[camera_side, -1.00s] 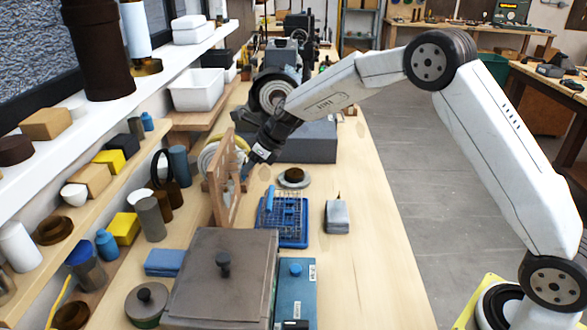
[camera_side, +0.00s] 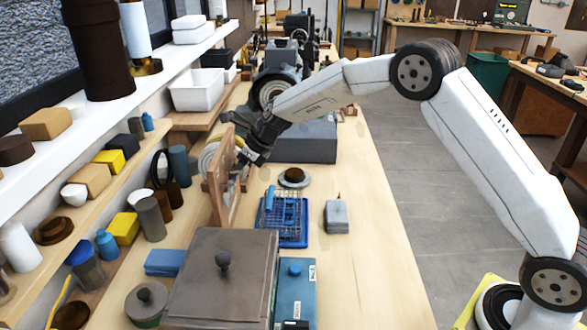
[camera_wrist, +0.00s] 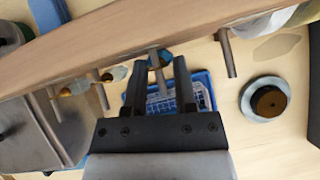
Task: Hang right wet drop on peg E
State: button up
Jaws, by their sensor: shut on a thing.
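The wooden peg rack (camera_side: 222,180) stands upright on the bench; the wrist view shows its rail (camera_wrist: 120,40) with several pegs. My gripper (camera_wrist: 161,66) is at the rail, its two fingers either side of a peg (camera_wrist: 155,62). It is shut on a small blue-green glass drop (camera_wrist: 161,58) that shows between the fingertips, partly hidden by the peg. I cannot tell whether the drop is on the peg. Two other drops (camera_wrist: 116,73) (camera_wrist: 76,88) show by pegs further left. In the side view my gripper (camera_side: 250,150) is against the rack, the drop indistinct. No peg letters are readable.
A blue tray with a wire rack (camera_side: 285,222) lies right of the peg rack. A round dish (camera_side: 294,178), a grey block (camera_side: 337,217) and a large lidded box (camera_side: 220,280) stand around it. The bench's right side (camera_side: 370,240) is clear.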

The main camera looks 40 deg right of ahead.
dwell(0.4)
jog(key=o, duration=0.9)
jog(key=s+d+f+v, duration=0.1)
jog(key=v, duration=0.7)
dwell(0.5)
jog(key=shift+s, duration=0.1)
jog(key=s+d+f+n+g+h, duration=0.1)
jog(key=s+d+f+n+h, duration=0.1)
jog(key=s+n, duration=1.2)
jog(key=s+d+f+n+g+h, duration=0.1)
jog(key=s+f+n, duration=0.4)
jog(key=s+n, duration=1)
jog(key=shift+s+d+f+g+h, duration=0.25)
jog(key=shift+s+d+g+h, duration=0.2)
jog(key=shift+s+h, duration=0.2)
